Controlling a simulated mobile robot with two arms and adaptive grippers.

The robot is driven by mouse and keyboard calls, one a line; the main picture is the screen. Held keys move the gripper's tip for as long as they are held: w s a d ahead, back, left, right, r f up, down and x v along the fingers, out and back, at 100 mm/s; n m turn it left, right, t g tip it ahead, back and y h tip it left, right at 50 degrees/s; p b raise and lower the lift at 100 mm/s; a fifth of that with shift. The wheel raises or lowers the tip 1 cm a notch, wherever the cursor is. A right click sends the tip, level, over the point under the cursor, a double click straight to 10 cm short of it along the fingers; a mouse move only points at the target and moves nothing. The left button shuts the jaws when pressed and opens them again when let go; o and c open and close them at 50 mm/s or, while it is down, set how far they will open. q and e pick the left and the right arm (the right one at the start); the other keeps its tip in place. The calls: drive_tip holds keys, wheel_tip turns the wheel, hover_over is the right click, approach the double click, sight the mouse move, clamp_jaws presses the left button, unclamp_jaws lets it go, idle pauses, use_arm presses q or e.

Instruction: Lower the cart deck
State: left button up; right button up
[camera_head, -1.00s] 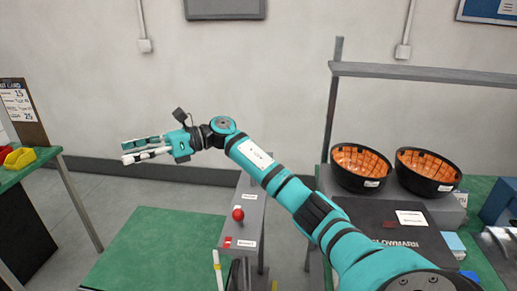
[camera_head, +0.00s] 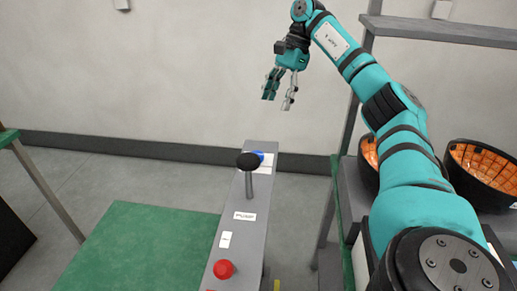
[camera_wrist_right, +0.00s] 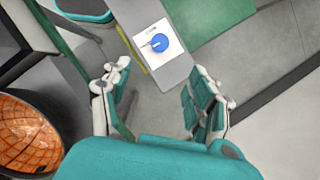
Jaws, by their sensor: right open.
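The cart's green deck (camera_head: 150,250) lies flat at the lower left of the head view. A corner of it shows in the wrist view (camera_wrist_right: 205,12). Beside it runs a narrow grey control panel (camera_head: 228,238) with a black-knobbed lever (camera_head: 249,162), labels, and a red knob (camera_head: 224,269). At its far end is a blue knob (camera_head: 259,155), partly behind the lever's knob; it shows clearly in the wrist view (camera_wrist_right: 159,42). My right gripper (camera_head: 278,103) is open, empty and pointing down, above and beyond the panel's far end. The left gripper is not in view.
Two dark bowls with orange linings, one seen here (camera_head: 485,172), stand on the right behind my right arm. A grey rack shelf (camera_head: 445,31) is above them. A green table (camera_head: 8,137) is at the left edge. The floor beyond the deck is clear.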

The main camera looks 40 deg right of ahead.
sight(258, 153)
drive_tip(key=x, duration=1.5)
drive_tip(key=shift+a+f, duration=0.15)
drive_tip(key=shift+f, duration=0.15)
drive_tip(key=shift+a+f, duration=0.1)
drive_tip(key=shift+f, duration=0.2)
drive_tip(key=c, duration=1.1)
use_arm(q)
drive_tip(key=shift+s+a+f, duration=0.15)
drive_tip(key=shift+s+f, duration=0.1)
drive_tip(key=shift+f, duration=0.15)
